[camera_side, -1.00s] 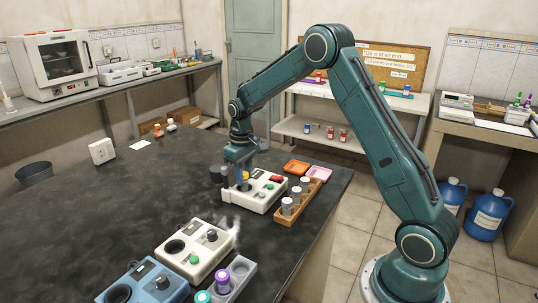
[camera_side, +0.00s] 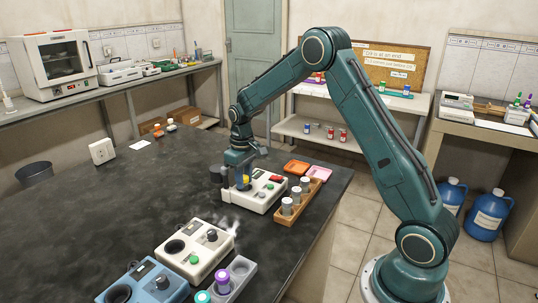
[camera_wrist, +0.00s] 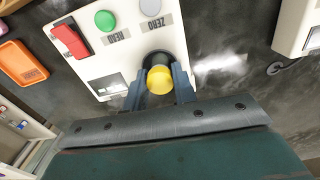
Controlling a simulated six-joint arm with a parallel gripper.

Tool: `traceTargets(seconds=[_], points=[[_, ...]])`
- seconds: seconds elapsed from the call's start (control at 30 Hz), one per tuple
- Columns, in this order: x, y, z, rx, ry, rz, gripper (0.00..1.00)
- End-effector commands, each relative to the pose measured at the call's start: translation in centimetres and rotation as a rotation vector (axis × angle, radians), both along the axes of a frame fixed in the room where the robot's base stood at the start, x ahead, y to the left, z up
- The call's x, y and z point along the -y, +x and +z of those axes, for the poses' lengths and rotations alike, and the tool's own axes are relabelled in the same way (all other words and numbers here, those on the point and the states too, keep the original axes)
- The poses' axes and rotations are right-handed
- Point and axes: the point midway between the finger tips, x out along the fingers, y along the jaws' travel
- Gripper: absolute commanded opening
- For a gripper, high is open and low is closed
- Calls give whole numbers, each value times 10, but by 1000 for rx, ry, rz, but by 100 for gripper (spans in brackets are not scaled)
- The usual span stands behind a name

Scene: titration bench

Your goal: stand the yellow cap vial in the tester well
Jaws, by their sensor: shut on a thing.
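My gripper (camera_side: 240,181) is shut on the yellow cap vial (camera_side: 244,182), one finger on each side. In the wrist view the yellow cap (camera_wrist: 159,79) shows between the fingertips (camera_wrist: 160,84). The tester (camera_side: 263,196) is a white box with a red switch and green and grey buttons. Its dark round well (camera_wrist: 156,57) shows just behind the cap in the wrist view. The vial is at the well, and its lower part is hidden, so I cannot tell how deep it sits.
A wooden rack (camera_side: 303,200) with several grey-capped vials stands right of the tester. Orange (camera_side: 296,167) and pink (camera_side: 319,172) trays lie behind it. Another white device (camera_side: 195,250) and a blue one (camera_side: 145,287) stand in front. The bench to the left is mostly clear.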

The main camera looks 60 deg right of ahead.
Motion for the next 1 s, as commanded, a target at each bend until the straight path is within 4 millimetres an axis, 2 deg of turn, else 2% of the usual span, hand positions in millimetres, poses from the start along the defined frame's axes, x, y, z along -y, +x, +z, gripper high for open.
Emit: traceTargets(seconds=[0.47,0.5,0.6,0.8,0.9,1.0], points=[[0,0,-4,0,0,0,12],[0,0,-4,0,0,0,32],[0,0,-4,0,0,0,52],[0,0,-4,0,0,0,52],[0,0,-4,0,0,0,70],[0,0,-4,0,0,0,70]])
